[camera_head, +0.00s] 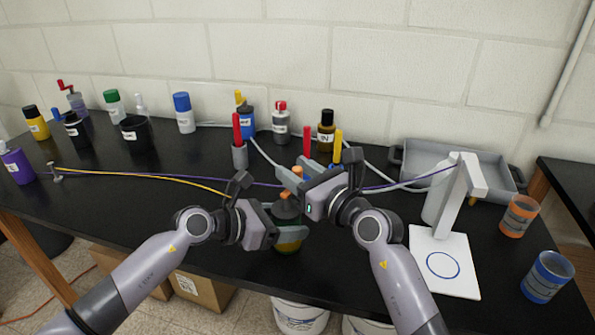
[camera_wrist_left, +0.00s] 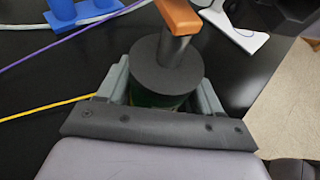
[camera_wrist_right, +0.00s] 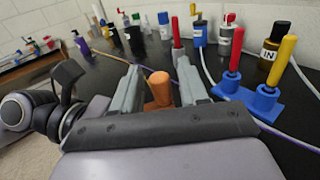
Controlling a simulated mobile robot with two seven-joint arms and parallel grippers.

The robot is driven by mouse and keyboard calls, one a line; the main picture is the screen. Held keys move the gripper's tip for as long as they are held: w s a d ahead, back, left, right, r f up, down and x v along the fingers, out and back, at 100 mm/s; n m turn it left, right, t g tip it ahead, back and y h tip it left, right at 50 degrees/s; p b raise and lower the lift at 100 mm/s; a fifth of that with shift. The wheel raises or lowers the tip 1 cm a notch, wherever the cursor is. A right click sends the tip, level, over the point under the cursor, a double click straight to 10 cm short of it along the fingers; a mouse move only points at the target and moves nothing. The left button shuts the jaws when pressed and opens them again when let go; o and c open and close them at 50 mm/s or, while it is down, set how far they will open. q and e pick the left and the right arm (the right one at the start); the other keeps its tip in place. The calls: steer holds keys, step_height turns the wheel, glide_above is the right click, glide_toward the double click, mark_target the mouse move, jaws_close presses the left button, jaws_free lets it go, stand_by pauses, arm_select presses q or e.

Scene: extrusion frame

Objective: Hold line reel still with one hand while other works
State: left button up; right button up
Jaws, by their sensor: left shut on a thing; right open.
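The line reel (camera_wrist_left: 166,72) has a dark round top, a grey post and an orange handle (camera_wrist_left: 180,15); green shows beneath the top in the left wrist view. In the head view its lower part (camera_head: 287,246) looks green and yellow near the table's front edge. My left gripper (camera_head: 290,232) is shut on the reel, one finger on each side. My right gripper (camera_head: 295,178) is open above it. In the right wrist view the orange handle (camera_wrist_right: 159,88) stands between the open fingers, and I cannot tell whether they touch it. A yellow line (camera_head: 150,176) runs left from the reel.
A small post (camera_head: 55,172) at left holds the lines' ends. A purple line (camera_head: 405,184) runs to a white stand (camera_head: 455,195) at right. Bottles, a blue holder with red and yellow handles (camera_wrist_right: 248,98), and a grey tray (camera_head: 430,158) stand behind. Orange (camera_head: 519,215) and blue (camera_head: 547,277) cups stand right.

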jaws_close()
steer(key=shift+a+n+g+y, duration=0.15)
steer(key=shift+n+g+y, duration=0.15)
steer(key=shift+y, duration=0.1)
steer(key=shift+w+a+f+n+g+y, duration=0.15)
steer(key=shift+a+n+g+y, duration=0.1)
steer(key=shift+n+g+y, duration=0.65)
steer(key=shift+w+a+r+n+g+y, duration=0.15)
steer(key=shift+a+n+g+y, duration=0.1)
steer(key=shift+n+g+y, duration=0.6)
steer(key=shift+w+a+f+n+g+y, duration=0.15)
steer(key=shift+n+g+y, duration=0.35)
steer(key=shift+g, duration=0.45)
steer(key=shift+s+a+n+g+y, duration=0.15)
steer(key=shift+n+g+y, duration=0.1)
steer(key=shift+n+g, duration=0.55)
steer(key=shift+w+a+f+n+g+y, duration=0.15)
steer(key=shift+n+g+y, duration=0.25)
steer(key=shift+g, duration=0.7)
steer(key=shift+r+g, duration=0.1)
steer(key=shift+g, duration=0.2)
